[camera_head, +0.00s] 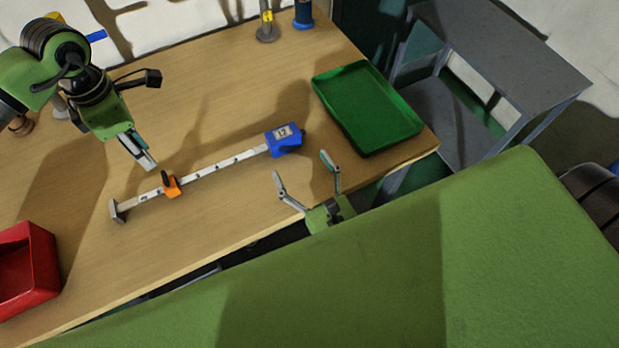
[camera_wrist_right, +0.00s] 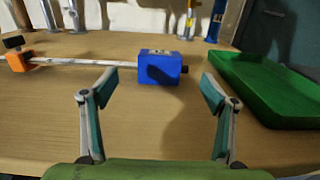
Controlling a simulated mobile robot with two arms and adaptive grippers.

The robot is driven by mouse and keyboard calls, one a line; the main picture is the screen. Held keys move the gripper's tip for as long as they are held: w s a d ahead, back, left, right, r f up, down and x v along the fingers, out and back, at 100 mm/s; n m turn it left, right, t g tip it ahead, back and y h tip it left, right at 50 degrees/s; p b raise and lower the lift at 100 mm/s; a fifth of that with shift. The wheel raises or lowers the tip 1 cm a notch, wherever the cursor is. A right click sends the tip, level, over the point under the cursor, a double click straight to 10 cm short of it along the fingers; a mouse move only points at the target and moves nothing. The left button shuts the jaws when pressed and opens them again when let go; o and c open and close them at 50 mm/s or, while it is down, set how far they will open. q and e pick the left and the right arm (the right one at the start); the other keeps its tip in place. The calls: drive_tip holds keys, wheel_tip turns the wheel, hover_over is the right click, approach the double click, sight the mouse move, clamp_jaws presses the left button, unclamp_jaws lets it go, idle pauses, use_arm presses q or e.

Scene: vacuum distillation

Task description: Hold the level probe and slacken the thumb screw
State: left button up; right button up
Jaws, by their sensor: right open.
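The level probe lies on the table as a long pale rod (camera_head: 215,165) with dark marks. It has a blue box (camera_head: 284,139) labelled "12" at its right end and a grey foot (camera_head: 118,211) at its left end. An orange slider (camera_head: 172,187) sits on the rod near the foot, with a black thumb screw (camera_head: 165,178) on it. My left gripper (camera_head: 149,163) is above and just left of the slider, apart from it; its finger gap is not clear. My right gripper (camera_head: 302,167) is open and empty, its fingers pointing toward the blue box (camera_wrist_right: 160,69).
A green tray (camera_head: 395,143) lies at the table's right end, close to my right gripper. A red bin (camera_head: 50,268) is at the lower left. Stands (camera_head: 267,32) are at the back edge. The table behind the probe is mostly clear.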

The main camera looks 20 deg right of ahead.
sight(287, 141)
drive_tip(key=w, duration=0.9)
drive_tip(key=shift+w+a, duration=0.25)
drive_tip(key=shift+w, duration=0.1)
drive_tip(key=c, duration=1.7)
use_arm(q)
drive_tip(key=o, duration=0.5)
drive_tip(key=shift+c, duration=0.2)
use_arm(e)
drive_tip(key=shift+c, duration=0.4)
